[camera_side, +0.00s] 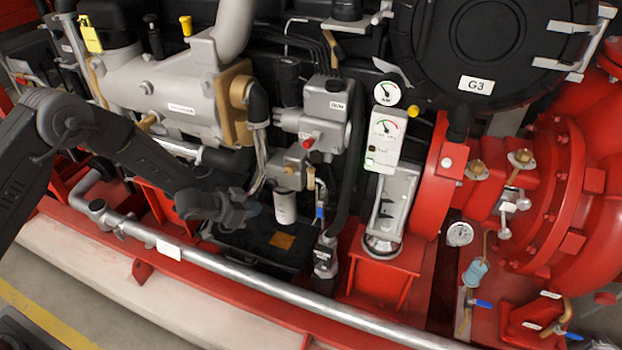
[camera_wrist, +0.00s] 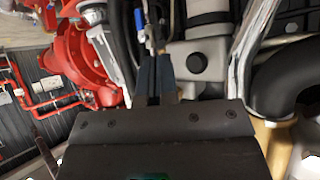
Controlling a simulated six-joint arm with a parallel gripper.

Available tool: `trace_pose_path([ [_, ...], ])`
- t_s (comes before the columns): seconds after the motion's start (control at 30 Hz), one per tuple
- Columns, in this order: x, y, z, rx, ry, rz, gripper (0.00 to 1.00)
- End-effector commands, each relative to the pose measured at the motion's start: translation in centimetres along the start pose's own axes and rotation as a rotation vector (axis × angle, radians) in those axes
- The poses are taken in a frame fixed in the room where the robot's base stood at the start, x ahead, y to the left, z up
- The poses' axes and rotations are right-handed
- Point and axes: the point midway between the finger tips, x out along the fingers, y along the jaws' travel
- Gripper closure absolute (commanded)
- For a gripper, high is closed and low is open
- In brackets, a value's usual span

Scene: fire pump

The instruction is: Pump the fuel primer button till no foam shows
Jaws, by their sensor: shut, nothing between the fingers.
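My gripper (camera_side: 252,209) reaches in from the left in the side view, low in front of the engine. In the wrist view its dark fingers (camera_wrist: 154,58) are together, with nothing seen between them. The white filter canister (camera_side: 285,206) hangs just right of my gripper. Above it is a grey filter head (camera_side: 289,168) with a small dark round part on its front; I cannot tell for sure whether this is the primer button. A small clear-topped fitting with a hose (camera_side: 319,195) stands to the right. No foam can be made out at this size.
A grey box with a red knob (camera_side: 308,142) sits above the filter head. A gauge panel (camera_side: 384,140) with a green light is to its right. A long silver pipe (camera_side: 270,285) runs along the front below my gripper. The wrist view shows a grey tank with a black cap (camera_wrist: 197,63).

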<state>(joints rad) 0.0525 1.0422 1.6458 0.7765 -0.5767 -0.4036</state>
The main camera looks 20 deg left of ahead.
Motion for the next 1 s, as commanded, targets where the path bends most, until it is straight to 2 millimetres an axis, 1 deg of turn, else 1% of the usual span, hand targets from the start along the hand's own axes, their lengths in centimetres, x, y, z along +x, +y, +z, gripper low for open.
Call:
trace_pose_path([
  [0.33,-0.2,0.1,0.2,-0.001,-0.001,0.001,1.00],
  [0.53,-2.0,1.5,1.5,-0.002,-0.001,0.002,1.00],
  [0.67,-2.6,1.9,2.0,-0.001,0.000,-0.001,1.00],
  [1.0,-2.5,1.9,1.9,0.000,0.001,-0.001,1.00],
])
